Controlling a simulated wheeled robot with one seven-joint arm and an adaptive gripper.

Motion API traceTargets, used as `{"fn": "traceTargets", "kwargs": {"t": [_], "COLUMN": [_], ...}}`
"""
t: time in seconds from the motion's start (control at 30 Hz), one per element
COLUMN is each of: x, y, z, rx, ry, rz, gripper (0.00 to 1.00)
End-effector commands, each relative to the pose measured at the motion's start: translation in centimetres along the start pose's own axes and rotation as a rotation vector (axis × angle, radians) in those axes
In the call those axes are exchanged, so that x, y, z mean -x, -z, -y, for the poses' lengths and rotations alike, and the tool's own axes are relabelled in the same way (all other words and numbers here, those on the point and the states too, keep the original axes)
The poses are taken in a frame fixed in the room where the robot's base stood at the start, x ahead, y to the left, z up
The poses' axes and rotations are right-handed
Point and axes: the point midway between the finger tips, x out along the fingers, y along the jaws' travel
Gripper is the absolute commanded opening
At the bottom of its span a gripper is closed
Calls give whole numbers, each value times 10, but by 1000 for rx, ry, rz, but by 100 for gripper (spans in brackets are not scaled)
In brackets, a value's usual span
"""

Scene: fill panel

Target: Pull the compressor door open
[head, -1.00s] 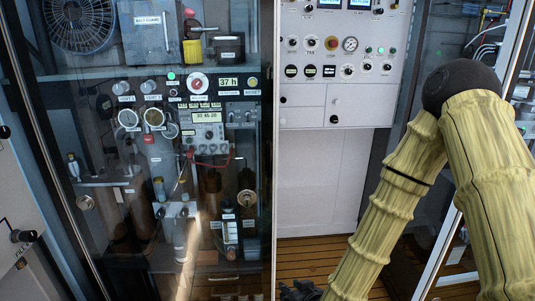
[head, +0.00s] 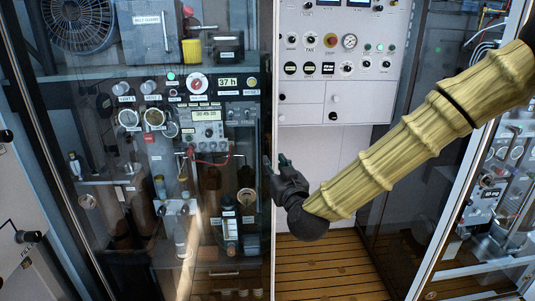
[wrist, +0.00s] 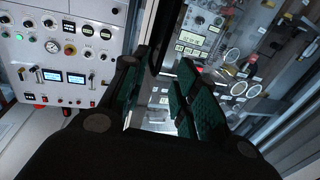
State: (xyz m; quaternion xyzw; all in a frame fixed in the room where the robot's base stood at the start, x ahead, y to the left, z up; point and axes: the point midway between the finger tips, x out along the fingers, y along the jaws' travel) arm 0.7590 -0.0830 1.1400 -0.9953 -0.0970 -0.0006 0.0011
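A tall glass door (head: 100,225) fronts the cabinet of gauges and labelled instruments on the left in the head view. Its right edge runs upright near the picture's middle. I cannot read a label naming it the compressor door. My gripper (head: 275,165) is raised at that right edge, its fingertips pointing up. In the wrist view its two green-padded fingers (wrist: 157,95) stand apart, with a dark upright bar and a pale strip seen between them. No held object shows. I cannot tell whether the fingers touch the door edge.
A white control panel (head: 345,45) with knobs, a red button and a gauge stands behind, right of the gripper. Bare wooden floor (head: 325,268) lies below it. Another glass-fronted cabinet (head: 495,195) stands at the right. A fan (head: 82,25) shows upper left.

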Motion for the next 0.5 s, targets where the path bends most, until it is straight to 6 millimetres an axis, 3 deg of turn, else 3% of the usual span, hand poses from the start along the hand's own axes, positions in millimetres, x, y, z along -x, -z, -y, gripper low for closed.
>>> {"fn": "traceTargets", "kwargs": {"t": [0.3, 0.5], "x": [-50, -67], "y": [1, 0], "z": [0, 0], "rx": [-2, -1], "ry": [-1, 0], "rz": [2, 1], "gripper": [30, 30]}}
